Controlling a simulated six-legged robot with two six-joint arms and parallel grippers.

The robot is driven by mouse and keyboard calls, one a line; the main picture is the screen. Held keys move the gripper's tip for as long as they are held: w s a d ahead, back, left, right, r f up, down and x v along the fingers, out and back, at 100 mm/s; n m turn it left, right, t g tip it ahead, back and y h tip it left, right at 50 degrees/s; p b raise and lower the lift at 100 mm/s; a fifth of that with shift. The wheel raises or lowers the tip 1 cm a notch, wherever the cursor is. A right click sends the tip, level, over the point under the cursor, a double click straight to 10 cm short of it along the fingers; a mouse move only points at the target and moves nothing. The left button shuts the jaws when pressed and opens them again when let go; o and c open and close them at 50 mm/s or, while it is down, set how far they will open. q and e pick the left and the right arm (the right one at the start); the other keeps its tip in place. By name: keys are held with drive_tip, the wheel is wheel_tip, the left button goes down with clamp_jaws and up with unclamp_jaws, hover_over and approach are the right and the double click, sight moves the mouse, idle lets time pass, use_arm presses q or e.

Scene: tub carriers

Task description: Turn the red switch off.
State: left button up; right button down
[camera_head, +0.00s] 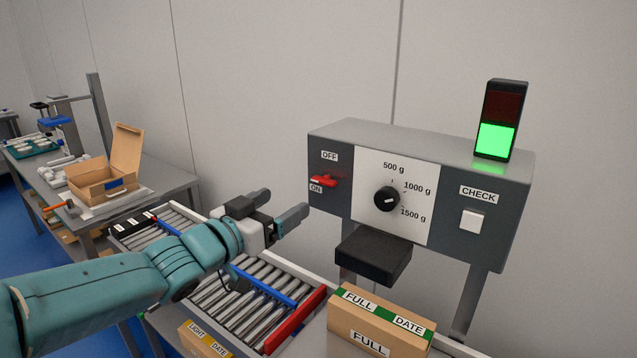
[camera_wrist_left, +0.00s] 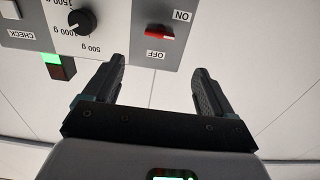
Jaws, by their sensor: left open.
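The red switch (camera_head: 324,181) is a small lever on the left part of the grey control box's front. Its OFF label (camera_head: 330,156) is above it and its ON label (camera_head: 316,188) is at its lower left; the lever sits nearer ON. My left gripper (camera_head: 284,207) is open and empty, left of the box and a little below the switch, apart from it. In the left wrist view, the picture is upside down; the switch (camera_wrist_left: 153,32) shows beyond the gap between the open fingers (camera_wrist_left: 158,70). My right gripper is not in view.
The box (camera_head: 486,240) also carries a black dial (camera_head: 386,198), a white CHECK button (camera_head: 473,221) and a lamp lit green (camera_head: 495,140). A black block (camera_head: 374,254) juts out below. A roller conveyor (camera_head: 245,300) and a FULL carton (camera_head: 381,322) lie lower.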

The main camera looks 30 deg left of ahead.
sight(321, 181)
use_arm(q)
drive_tip(key=w, duration=0.4)
drive_tip(key=w+d+p, duration=0.1)
drive_tip(key=w, duration=0.3)
drive_tip(key=w+d+p, duration=0.1)
drive_tip(key=w, duration=0.3)
drive_tip(key=shift+w, duration=0.2)
drive_tip(key=shift+a, duration=0.1)
drive_tip(key=c, duration=1.1)
